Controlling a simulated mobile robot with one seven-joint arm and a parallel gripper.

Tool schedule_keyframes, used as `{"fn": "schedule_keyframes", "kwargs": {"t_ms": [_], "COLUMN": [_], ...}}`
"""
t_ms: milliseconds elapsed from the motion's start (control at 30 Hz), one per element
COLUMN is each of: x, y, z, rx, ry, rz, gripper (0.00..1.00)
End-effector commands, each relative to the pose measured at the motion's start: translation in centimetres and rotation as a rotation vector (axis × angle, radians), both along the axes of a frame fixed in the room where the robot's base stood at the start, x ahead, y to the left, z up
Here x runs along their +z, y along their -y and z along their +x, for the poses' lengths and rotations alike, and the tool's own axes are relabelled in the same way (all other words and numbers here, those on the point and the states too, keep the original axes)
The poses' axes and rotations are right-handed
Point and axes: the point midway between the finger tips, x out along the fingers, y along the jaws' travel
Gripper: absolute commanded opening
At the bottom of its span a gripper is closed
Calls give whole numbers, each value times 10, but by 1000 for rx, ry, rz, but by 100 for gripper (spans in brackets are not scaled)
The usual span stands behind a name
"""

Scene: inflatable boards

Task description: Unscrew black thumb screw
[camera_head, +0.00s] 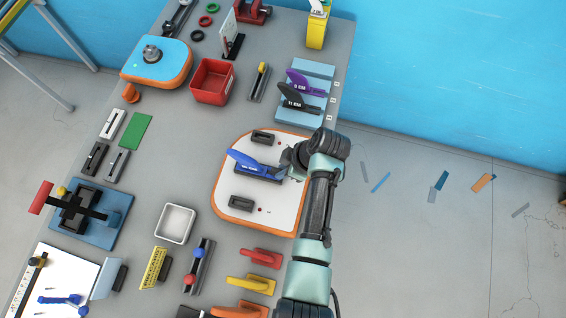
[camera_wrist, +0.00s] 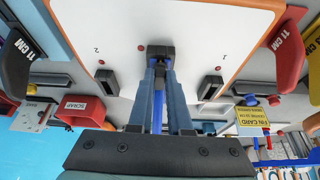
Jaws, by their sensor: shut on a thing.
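The white board with an orange edge (camera_head: 222,190) lies on the table. A blue fin (camera_head: 255,163) stands in its black middle slot. My gripper (camera_head: 287,166) is low at the right end of that slot. In the wrist view my gripper's fingers (camera_wrist: 160,64) reach down to the black fitting (camera_wrist: 160,50) on the board and are closed together there. The black thumb screw is hidden between the fingertips. Part of the blue fin (camera_wrist: 157,108) shows between the fingers. Two black side slots (camera_head: 263,137) (camera_head: 241,203) on the board are empty.
A red bin (camera_head: 212,82) stands behind the board. Purple and black fins (camera_head: 292,97) rest on a blue rack at the back right. A white tray (camera_head: 174,223) is at the left. Red and yellow fins (camera_head: 250,284) lie in front.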

Motion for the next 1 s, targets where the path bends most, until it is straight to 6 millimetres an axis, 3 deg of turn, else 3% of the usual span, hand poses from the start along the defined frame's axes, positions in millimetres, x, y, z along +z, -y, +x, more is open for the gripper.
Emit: {"fn": "schedule_keyframes", "kwargs": {"t_ms": [67, 100, 267, 667, 833, 1000], "x": [-4, -2, -1, 5, 24, 56], "y": [1, 0, 0, 2, 10, 24], "z": [0, -1, 0, 1, -2, -6], "rx": [51, 46, 43, 40, 40, 40], "ry": [-2, -3, -2, 2, 3, 5], "rz": [0, 0, 0, -1, -1, -2], "gripper": [0, 24, 52, 52, 52, 52]}}
